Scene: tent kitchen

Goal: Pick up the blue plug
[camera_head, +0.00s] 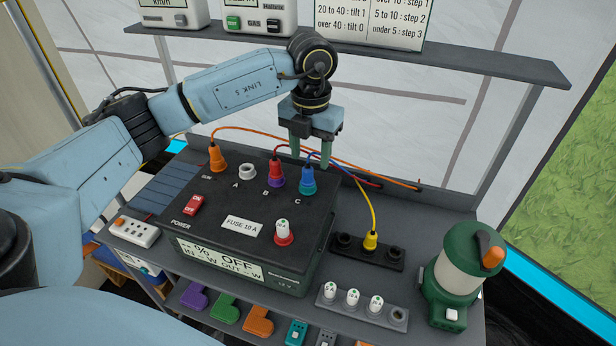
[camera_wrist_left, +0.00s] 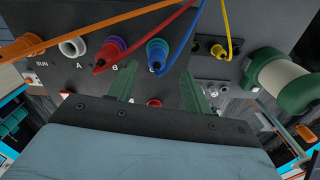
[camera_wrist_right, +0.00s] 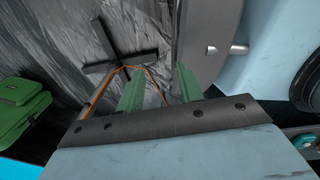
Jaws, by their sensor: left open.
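The blue plug (camera_head: 308,181) stands upright in socket C of the dark power box (camera_head: 225,210), with a blue cable from its top. In the left wrist view the blue plug (camera_wrist_left: 157,52) shows beyond my fingers, near the middle. My left gripper (camera_head: 311,158) is open and points down, its fingertips just behind and above the blue plug. In the left wrist view nothing shows between the fingers of my left gripper (camera_wrist_left: 159,82). My right gripper (camera_wrist_right: 159,85) shows only in its own wrist view, with its fingers apart and empty.
A red plug with a purple base (camera_head: 276,175) stands close left of the blue plug. Farther left are a white socket (camera_head: 247,171) and an orange plug (camera_head: 217,160). A yellow plug (camera_head: 371,241) and a green lantern (camera_head: 458,270) are to the right. Cables cross behind the plugs.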

